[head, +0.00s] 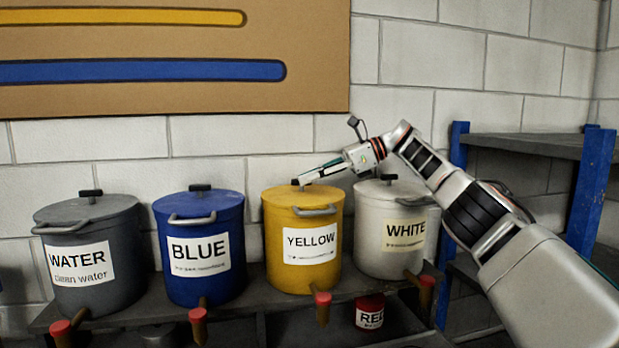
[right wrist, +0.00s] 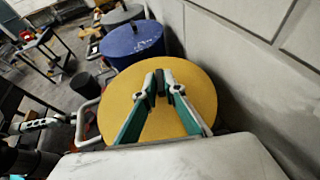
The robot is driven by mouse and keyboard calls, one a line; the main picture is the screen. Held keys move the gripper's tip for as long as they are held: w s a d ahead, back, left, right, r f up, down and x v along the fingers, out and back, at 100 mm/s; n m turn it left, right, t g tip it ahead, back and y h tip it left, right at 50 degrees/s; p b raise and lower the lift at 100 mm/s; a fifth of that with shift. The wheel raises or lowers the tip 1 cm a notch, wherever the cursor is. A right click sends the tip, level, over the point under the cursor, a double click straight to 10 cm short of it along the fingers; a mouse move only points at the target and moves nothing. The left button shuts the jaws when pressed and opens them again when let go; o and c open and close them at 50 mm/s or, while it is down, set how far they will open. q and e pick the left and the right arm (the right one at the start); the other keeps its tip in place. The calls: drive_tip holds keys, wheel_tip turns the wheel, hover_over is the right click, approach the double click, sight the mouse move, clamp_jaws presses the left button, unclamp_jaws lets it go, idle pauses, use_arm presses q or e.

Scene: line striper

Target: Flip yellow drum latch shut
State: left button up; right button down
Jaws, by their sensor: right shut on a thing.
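The yellow drum (head: 280,240) stands on the shelf between the blue and white drums, with a "YELLOW" label and a grey front handle (head: 314,210). Its dark latch (head: 295,182) is at the top of the lid, partly hidden by my right gripper (head: 302,181). In the right wrist view, my right gripper (right wrist: 160,80) is over the yellow lid (right wrist: 195,85), its fingertips closed on the small dark latch piece (right wrist: 160,84). Whether the latch is up or flat is hard to tell. My left gripper does not show in the head view.
The grey water drum (head: 95,255) and blue drum (head: 200,270) stand to the left. The white drum (head: 385,262) stands close on the right, under my right arm. Red-tipped taps stick out in front. A block wall (head: 480,75) is behind; a blue-posted rack (head: 590,190) is at right.

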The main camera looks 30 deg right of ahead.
drive_tip(key=shift+f, duration=0.35)
drive_tip(key=c, duration=2.1)
unclamp_jaws()
drive_tip(key=shift+c, duration=0.2)
drive_tip(key=shift+r, duration=0.2)
drive_tip(key=shift+r, duration=0.1)
drive_tip(key=shift+w+f+m+t, duration=0.15)
drive_tip(key=shift+f+m+t, duration=0.15)
drive_tip(key=shift+t, duration=0.1)
drive_tip(key=shift+s+r+m+t+h, duration=0.2)
drive_tip(key=shift+s+m+t+h, duration=0.05)
drive_tip(key=shift+m+t+h, duration=0.5)
